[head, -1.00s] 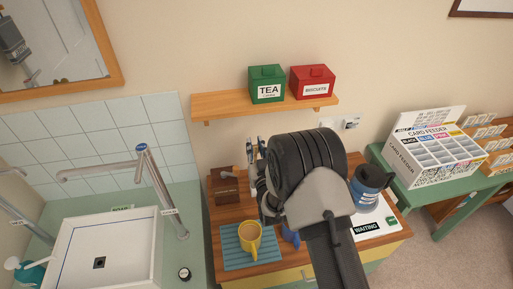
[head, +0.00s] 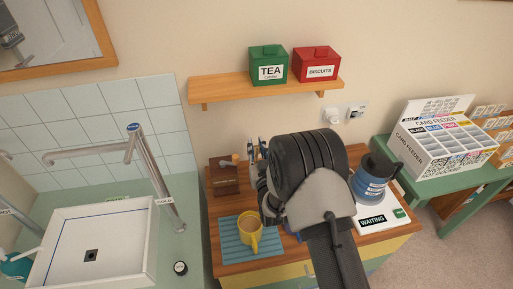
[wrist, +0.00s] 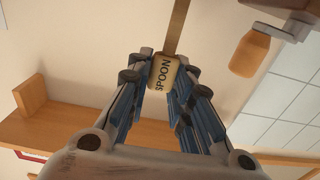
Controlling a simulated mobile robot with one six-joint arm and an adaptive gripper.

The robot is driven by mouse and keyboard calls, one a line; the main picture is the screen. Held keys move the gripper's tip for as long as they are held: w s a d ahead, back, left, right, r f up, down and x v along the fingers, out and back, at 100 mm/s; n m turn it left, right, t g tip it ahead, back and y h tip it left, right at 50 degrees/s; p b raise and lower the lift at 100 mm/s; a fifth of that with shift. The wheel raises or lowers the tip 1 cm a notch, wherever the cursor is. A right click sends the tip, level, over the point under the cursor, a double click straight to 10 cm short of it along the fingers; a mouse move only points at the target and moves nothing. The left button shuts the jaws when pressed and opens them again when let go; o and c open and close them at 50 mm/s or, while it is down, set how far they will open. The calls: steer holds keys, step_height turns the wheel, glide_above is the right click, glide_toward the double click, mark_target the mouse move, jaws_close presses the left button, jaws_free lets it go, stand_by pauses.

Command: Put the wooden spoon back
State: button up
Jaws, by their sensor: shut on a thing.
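In the wrist view my gripper (wrist: 165,85) is shut on the wooden spoon's block-like tan part (wrist: 163,72), which is marked SPOON. A thin wooden shaft runs from that part to the top edge of the wrist view, where it is cut off. In the head view my gripper (head: 255,152) is above the counter, just right of a dark brown wooden block (head: 223,180) with a light wooden peg. My wrist hides most of the fingers there, and I cannot make out the spoon in that view.
A yellow mug (head: 250,232) stands on a blue mat (head: 230,248) below my gripper. A wall shelf (head: 225,88) with green and red tins is above. A sink (head: 90,250) is left.

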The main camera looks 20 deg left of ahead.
steer(key=shift+f+b, duration=0.9)
steer(key=shift+f, duration=2.9)
steer(key=o, duration=0.8)
steer(key=shift+o, duration=0.2)
steer(key=v, duration=1.2)
steer(key=shift+w, duration=0.1)
